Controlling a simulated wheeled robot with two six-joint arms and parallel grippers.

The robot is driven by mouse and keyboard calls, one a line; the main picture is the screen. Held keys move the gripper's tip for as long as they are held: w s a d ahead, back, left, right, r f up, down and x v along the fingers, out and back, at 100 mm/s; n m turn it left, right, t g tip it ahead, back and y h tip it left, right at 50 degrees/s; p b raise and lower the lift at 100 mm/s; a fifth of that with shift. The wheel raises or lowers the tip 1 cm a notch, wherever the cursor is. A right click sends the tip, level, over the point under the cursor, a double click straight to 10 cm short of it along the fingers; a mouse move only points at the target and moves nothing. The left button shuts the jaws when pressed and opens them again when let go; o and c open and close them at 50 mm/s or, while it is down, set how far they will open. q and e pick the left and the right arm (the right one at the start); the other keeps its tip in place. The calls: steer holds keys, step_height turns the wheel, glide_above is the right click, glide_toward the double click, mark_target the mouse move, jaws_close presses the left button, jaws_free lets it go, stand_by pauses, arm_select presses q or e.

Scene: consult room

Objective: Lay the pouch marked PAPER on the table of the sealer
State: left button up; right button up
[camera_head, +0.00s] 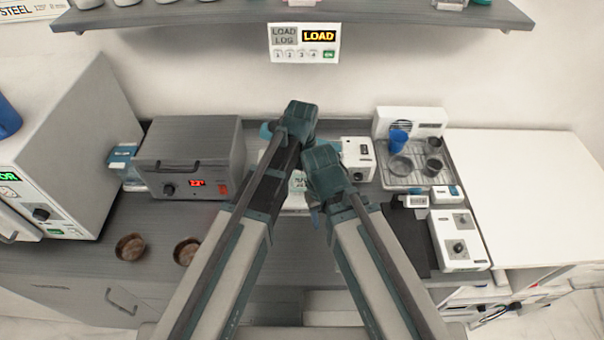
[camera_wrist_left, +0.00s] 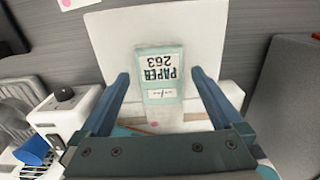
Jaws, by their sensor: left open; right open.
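The pouch marked PAPER 263 (camera_wrist_left: 160,75) is a flat, pale teal packet with white labels. In the left wrist view it lies on the white table of the sealer (camera_wrist_left: 112,32), with its print upside down. My left gripper (camera_wrist_left: 161,76) is open, one blue finger on each side of the pouch and apart from it. In the head view the pouch (camera_head: 298,183) shows in part between my arms, and the sealer's white body (camera_head: 357,158) stands to the right. My right gripper (camera_head: 316,214) is open and empty near the sealer's front, partly covered by its own arm.
A grey heater box (camera_head: 190,160) stands left of the sealer. Two brown bowls (camera_head: 130,247) (camera_head: 187,250) sit at the front left. A drain tray with cups (camera_head: 408,168) and a white device (camera_head: 460,240) stand at the right. A shelf (camera_head: 380,12) overhangs the back.

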arm_select(q)
step_height(320, 180, up, 10)
steer(key=p, duration=0.9)
steer(key=shift+r+p, duration=0.25)
steer(key=shift+p, duration=0.15)
arm_select(e)
step_height(320, 180, up, 11)
steer(key=shift+f, duration=0.2)
arm_select(q)
steer(key=s+a+f+m+b, duration=0.1)
steer(key=s+a+f+b, duration=0.1)
steer(key=s, duration=0.3)
steer(key=s+a+f+m+b, duration=0.1)
steer(key=s+a+f+b, duration=0.1)
steer(key=s+f+b, duration=0.2)
steer(key=s+a+f+m+y+b, duration=0.1)
steer(key=s+a+f+b, duration=0.1)
steer(key=s+f+b, duration=0.3)
steer(key=shift+s+f+m, duration=0.1)
steer(key=shift+s+m, duration=0.25)
steer(key=shift+m, duration=0.05)
arm_select(e)
step_height(320, 180, down, 11)
steer(key=shift+w+f, duration=0.1)
steer(key=shift+f, duration=0.1)
arm_select(q)
steer(key=shift+s, duration=0.15)
arm_select(e)
steer(key=shift+r, duration=0.1)
